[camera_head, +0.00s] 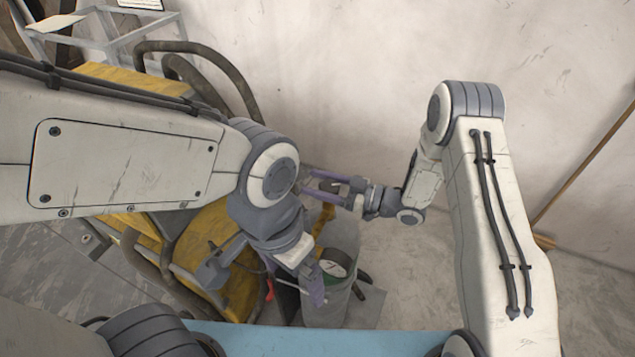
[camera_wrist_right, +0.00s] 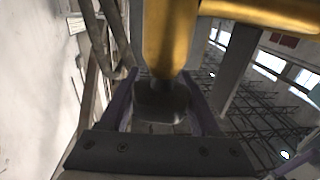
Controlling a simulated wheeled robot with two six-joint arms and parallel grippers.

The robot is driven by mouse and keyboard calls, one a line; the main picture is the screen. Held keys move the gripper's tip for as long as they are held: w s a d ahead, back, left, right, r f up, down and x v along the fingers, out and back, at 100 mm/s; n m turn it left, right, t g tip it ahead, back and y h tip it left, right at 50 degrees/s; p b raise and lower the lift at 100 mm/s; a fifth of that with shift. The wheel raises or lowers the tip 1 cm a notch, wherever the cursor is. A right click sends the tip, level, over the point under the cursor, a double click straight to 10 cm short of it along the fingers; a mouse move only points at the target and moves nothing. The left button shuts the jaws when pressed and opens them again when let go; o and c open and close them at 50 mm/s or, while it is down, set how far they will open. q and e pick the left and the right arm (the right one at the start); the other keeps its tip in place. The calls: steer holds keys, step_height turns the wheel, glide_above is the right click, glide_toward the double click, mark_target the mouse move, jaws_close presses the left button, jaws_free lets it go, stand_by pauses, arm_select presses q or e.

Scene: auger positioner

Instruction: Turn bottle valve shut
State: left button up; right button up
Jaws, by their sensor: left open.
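A grey upright bottle (camera_head: 325,308) stands below centre in the head view, with a round dial (camera_head: 335,263) near its top. My left gripper (camera_head: 312,292) is open in front of the bottle's upper part and hides some of it. My right gripper (camera_head: 312,185) is above the bottle, its purple fingers parted and pointing left. In the right wrist view a dark block (camera_wrist_right: 160,100) sits between the two purple fingers, below a yellow pipe-like part (camera_wrist_right: 170,35). I cannot tell whether the fingers touch the block, or which part is the valve.
Yellow machinery (camera_head: 205,255) with dark hoses stands left of the bottle. A pale metal frame (camera_head: 95,35) is at the upper left. A wooden pole (camera_head: 590,160) leans on the wall at right. A blue surface (camera_head: 300,340) lies along the bottom.

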steer(key=shift+c, duration=1)
steer(key=shift+t, duration=0.3)
steer(key=m+t+h, duration=0.1)
steer(key=m+t+b, duration=0.1)
steer(key=t, duration=0.1)
steer(key=m+t+h+b, duration=0.1)
steer(key=shift+w+d+f+m+t+h, duration=0.2)
steer(key=shift+w+m+t+h, duration=0.1)
steer(key=shift+w+m+t, duration=0.1)
steer(key=m+t+h+b, duration=0.3)
steer(key=t+h, duration=0.1)
steer(key=shift+w+d+m, duration=0.25)
steer(key=shift+w+m, duration=0.05)
steer(key=shift+w+d+r+m+t+h+b, duration=0.15)
steer(key=shift+m+t+h+b, duration=0.3)
steer(key=shift+h, duration=0.25)
steer(key=shift+w+d+m+t+h+b, duration=0.15)
steer(key=shift+m+t+h+b, duration=0.25)
steer(key=shift+m+h, duration=0.25)
steer(key=o, duration=1.4)
steer(key=shift+c, duration=0.2)
